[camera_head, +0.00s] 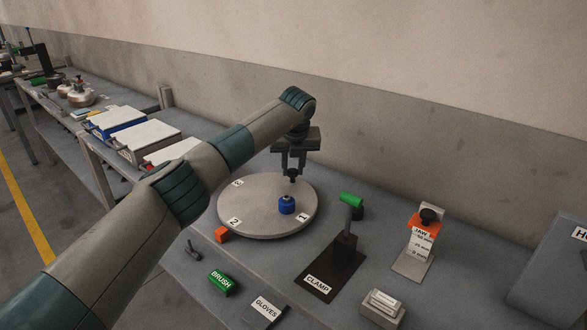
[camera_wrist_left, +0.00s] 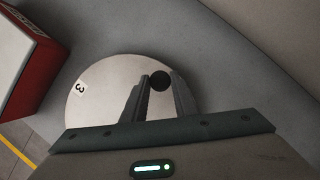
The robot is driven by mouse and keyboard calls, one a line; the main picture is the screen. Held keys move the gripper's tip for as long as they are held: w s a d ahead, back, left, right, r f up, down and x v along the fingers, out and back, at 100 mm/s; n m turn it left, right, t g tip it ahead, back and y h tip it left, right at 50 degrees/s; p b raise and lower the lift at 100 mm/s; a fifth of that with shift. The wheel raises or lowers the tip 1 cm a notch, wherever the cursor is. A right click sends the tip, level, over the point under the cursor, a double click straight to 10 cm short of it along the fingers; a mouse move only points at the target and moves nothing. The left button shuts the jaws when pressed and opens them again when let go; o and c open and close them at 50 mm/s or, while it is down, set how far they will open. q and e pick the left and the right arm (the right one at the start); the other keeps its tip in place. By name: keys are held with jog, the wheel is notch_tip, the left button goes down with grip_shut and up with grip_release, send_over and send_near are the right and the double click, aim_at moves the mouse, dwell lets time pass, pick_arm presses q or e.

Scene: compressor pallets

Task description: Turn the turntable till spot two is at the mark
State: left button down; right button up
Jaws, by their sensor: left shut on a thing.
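The round grey turntable (camera_head: 258,222) lies on the bench, with number labels on its top. Label 2 (camera_head: 234,221) is at the front left, close to an orange block (camera_head: 221,234) at the rim, which may be the mark. Label 1 (camera_head: 303,217) is at the right and label 3 (camera_head: 237,183) at the back left; it also shows in the left wrist view (camera_wrist_left: 80,88). A blue cylindrical part (camera_head: 286,205) stands near label 1. My left gripper (camera_head: 293,176) is shut on a dark round knob (camera_wrist_left: 161,81) at the turntable's back right edge. My right gripper is out of view.
A black clamp stand (camera_head: 325,268) with a green handle is right of the turntable. A green brush block (camera_head: 220,282), a gloves block (camera_head: 264,310) and an orange-and-grey jaw stand (camera_head: 421,240) are nearby. Boxes (camera_head: 148,141) stand at the back left.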

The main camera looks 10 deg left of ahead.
pick_arm(q)
jog(key=c, duration=1.4)
grip_release()
jog(key=shift+c, duration=0.2)
jog(key=shift+s+r, duration=0.15)
jog(key=shift+r, duration=0.3)
jog(key=b+v, duration=0.2)
jog(key=v, duration=1.4)
jog(key=shift+s+r+b, duration=0.15)
jog(key=shift+s+b, duration=0.05)
jog(key=shift+b, duration=0.15)
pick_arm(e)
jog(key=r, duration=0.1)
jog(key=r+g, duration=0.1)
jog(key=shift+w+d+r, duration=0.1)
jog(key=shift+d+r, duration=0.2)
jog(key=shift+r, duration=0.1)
pick_arm(q)
jog(key=shift+s+d, duration=0.1)
